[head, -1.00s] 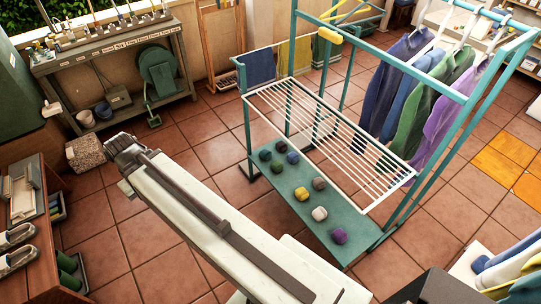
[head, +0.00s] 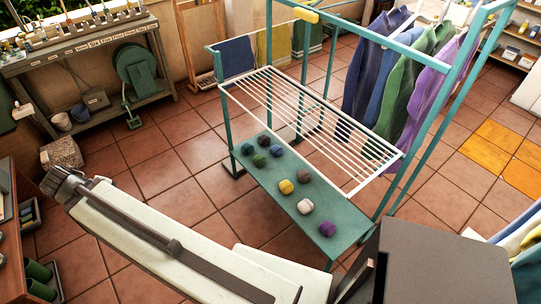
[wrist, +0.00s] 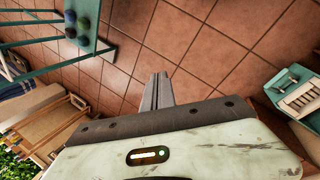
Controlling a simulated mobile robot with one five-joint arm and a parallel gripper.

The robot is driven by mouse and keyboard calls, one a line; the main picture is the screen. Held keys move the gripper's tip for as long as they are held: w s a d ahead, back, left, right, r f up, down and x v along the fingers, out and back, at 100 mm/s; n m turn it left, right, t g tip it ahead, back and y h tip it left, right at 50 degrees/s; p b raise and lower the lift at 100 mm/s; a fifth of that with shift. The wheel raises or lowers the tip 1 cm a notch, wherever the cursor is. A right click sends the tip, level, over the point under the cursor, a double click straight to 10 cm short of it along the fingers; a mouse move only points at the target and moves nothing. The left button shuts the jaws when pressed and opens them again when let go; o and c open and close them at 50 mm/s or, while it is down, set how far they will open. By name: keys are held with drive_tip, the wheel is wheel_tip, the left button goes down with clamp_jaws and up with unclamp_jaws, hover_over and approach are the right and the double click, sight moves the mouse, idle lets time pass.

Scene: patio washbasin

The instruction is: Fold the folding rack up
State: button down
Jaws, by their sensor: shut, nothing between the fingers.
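The folding rack (head: 312,124) is a white wire grid in the head view. It stands out roughly level from the teal frame (head: 436,110), above a teal lower shelf (head: 262,185). My gripper is at the arm's end at the left of the head view, where its fingers cannot be made out. In the wrist view my gripper (wrist: 158,88) has its two grey fingers together, empty, over bare floor tiles. It is well apart from the rack, to its left in the head view. Part of the teal frame and shelf (wrist: 104,42) shows at the wrist view's upper left.
Several coloured balls (head: 304,207) lie on the lower shelf. Garments (head: 398,90) hang behind the rack, and towels (head: 236,57) hang at its far left. A workbench (head: 85,50) stands at the back left. Floor tiles (head: 165,155) between bench and rack are clear.

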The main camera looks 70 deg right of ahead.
drive_tip(key=s+d+f+n+g+h+b, duration=0.1)
drive_tip(key=s+d+f+h+b, duration=0.3)
drive_tip(key=d+b, duration=0.45)
drive_tip(key=s+d+f+n+g+h+b, duration=0.15)
drive_tip(key=s+d+f+b, duration=0.35)
drive_tip(key=d, duration=0.6)
drive_tip(key=s+d+f+n+g+h+b, duration=0.1)
drive_tip(key=s+d+f+g+h+b, duration=0.15)
drive_tip(key=d+f+b, duration=0.45)
drive_tip(key=s+d+n+g+h+b, duration=0.8)
drive_tip(key=s+d+b, duration=0.75)
drive_tip(key=b, duration=1.15)
drive_tip(key=s+d+r+m+p, duration=0.1)
drive_tip(key=s+d+r+p, duration=0.4)
drive_tip(key=r+p, duration=0.4)
drive_tip(key=shift+d+r+h+p, duration=0.25)
drive_tip(key=shift+d+h+p, duration=0.2)
drive_tip(key=shift+d, duration=0.35)
